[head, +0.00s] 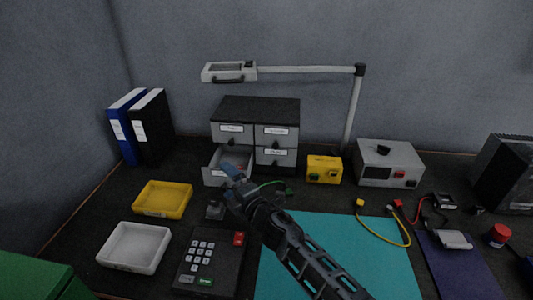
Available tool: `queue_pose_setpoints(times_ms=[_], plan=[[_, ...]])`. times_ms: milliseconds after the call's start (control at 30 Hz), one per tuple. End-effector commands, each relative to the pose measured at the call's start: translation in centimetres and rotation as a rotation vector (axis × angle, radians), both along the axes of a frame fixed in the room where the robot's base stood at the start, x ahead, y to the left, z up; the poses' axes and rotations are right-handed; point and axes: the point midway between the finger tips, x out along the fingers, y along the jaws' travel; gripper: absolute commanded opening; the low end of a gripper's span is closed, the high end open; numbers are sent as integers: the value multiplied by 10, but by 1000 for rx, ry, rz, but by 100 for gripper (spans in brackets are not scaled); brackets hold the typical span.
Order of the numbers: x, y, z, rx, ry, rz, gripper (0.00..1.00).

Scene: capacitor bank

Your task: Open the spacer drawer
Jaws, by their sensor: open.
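A dark drawer cabinet (257,106) with four grey-fronted drawers stands at the back of the bench. Its lower left drawer (212,178) is pulled out, and small items show inside it. The upper left (231,130), upper right (277,133) and lower right (277,156) drawers are closed. The labels are too small to read, so I cannot tell which is the spacer drawer. My gripper (230,177) is open at the front of the pulled-out drawer and overlaps its right side. I cannot tell whether it touches the drawer.
A yellow tray (163,199), a white tray (134,247) and a keypad box (211,262) lie to the left and front. A teal mat (385,262) lies under my arm. A yellow box (324,170) and a grey instrument (390,163) stand right of the cabinet. A lamp (310,70) arches above.

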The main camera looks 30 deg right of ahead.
Motion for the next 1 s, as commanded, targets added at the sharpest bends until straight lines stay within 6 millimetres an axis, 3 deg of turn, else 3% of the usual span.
queue_pose_setpoints(times_ms=[33, 67, 100, 133, 700, 1000], plan=[[2, -21, 30, -2, -28, -21, 76], [1, -27, 33, -3, -28, -24, 76], [-1, -32, 36, -3, -29, -25, 68], [-3, -35, 39, -3, -29, -24, 48], [-41, -90, 70, -2, -19, -16, 48], [-45, -96, 71, -1, -17, -13, 48]])
